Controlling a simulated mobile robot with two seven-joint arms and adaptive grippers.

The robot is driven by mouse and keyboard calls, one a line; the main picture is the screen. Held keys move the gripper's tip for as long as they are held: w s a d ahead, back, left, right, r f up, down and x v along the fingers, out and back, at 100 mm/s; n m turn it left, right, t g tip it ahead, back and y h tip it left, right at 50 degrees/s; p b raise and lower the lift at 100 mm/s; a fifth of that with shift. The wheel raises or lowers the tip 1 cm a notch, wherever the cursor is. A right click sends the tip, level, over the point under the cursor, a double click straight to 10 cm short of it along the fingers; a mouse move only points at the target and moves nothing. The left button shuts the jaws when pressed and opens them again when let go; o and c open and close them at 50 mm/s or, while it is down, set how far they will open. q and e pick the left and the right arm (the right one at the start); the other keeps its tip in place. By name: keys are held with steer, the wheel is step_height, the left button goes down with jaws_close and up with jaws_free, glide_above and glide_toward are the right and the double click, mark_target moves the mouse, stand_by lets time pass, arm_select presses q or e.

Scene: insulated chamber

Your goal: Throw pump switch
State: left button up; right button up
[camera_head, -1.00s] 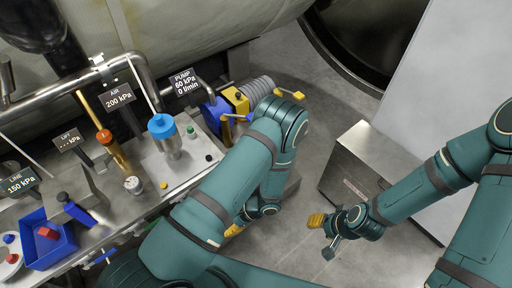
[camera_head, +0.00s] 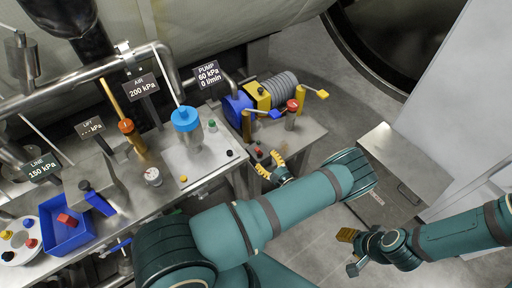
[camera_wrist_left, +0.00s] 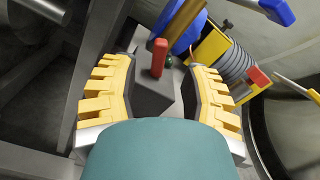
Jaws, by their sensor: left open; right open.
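The pump switch (camera_head: 259,152) is a small red lever on a grey box beside the pump. In the left wrist view the red lever (camera_wrist_left: 158,56) stands up from the grey box (camera_wrist_left: 153,92), between my fingers and a little beyond them. A small green light sits beside it. My left gripper (camera_head: 268,164) is open at the box; it also shows in the left wrist view (camera_wrist_left: 158,76), with yellow fingers to either side of the box. I cannot tell whether they touch it. My right gripper (camera_head: 351,250) is open and empty at the lower right, far from the switch.
The blue and yellow pump (camera_head: 245,103) with its ribbed hose (camera_head: 278,90) stands behind the switch. Blue and yellow handles and a red-topped post (camera_head: 292,112) are close by. The PUMP display (camera_head: 207,74) reads 60 kPa, 0 l/min. A metal box (camera_head: 392,172) stands at right.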

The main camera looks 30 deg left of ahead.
mark_target(259, 152)
arm_select(q)
steer(key=x, duration=0.7)
steer(key=shift+w+a, duration=0.1)
steer(key=shift+a, duration=0.15)
jaws_close()
